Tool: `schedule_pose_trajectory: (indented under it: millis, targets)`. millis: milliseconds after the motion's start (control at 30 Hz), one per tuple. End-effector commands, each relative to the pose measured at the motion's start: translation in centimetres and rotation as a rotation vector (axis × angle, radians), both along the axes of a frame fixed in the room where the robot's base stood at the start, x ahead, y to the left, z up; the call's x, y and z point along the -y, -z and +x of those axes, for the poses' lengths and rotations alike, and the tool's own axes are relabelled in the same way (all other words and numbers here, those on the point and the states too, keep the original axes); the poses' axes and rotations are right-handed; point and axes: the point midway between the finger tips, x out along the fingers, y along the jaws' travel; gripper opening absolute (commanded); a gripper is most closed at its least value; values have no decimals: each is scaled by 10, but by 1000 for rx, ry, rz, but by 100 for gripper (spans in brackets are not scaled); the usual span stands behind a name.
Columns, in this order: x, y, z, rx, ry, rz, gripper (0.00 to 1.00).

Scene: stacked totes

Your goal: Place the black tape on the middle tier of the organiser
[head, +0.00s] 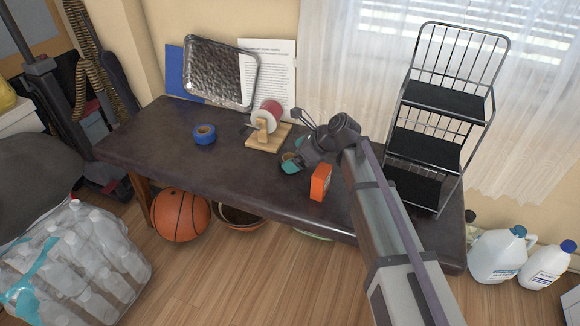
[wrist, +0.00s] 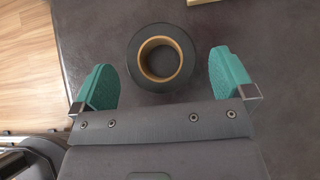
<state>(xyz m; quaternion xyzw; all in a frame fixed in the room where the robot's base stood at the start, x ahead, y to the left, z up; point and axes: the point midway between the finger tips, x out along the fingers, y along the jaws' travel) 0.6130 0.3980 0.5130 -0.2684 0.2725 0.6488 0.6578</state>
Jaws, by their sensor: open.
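The black tape (wrist: 162,58) lies flat on the dark table in the wrist view, a black roll with a tan core. My gripper (wrist: 163,85) is open, with one teal finger on each side of the roll and a gap to both. In the head view my gripper (head: 290,164) is low over the table and hides most of the tape. The organiser (head: 440,118) is a black wire rack with three tiers at the table's right end. Its middle tier (head: 424,148) looks empty.
A blue tape roll (head: 204,134) lies to the left. A wooden spool holder (head: 268,136) stands behind. A silver tray (head: 221,72) and a paper (head: 275,62) lean on the wall.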

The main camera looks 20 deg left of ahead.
Motion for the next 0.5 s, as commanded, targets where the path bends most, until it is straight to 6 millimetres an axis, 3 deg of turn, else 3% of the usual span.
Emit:
schedule_pose_trajectory:
  millis: [33, 100, 367, 500]
  targets:
    - [-8, 16, 1, 0, -1, 0, 100]
    - [-16, 24, 1, 0, -3, -1, 100]
    - [-21, 21, 0, 1, -1, 0, 99]
    - [-20, 21, 0, 1, -1, 0, 86]
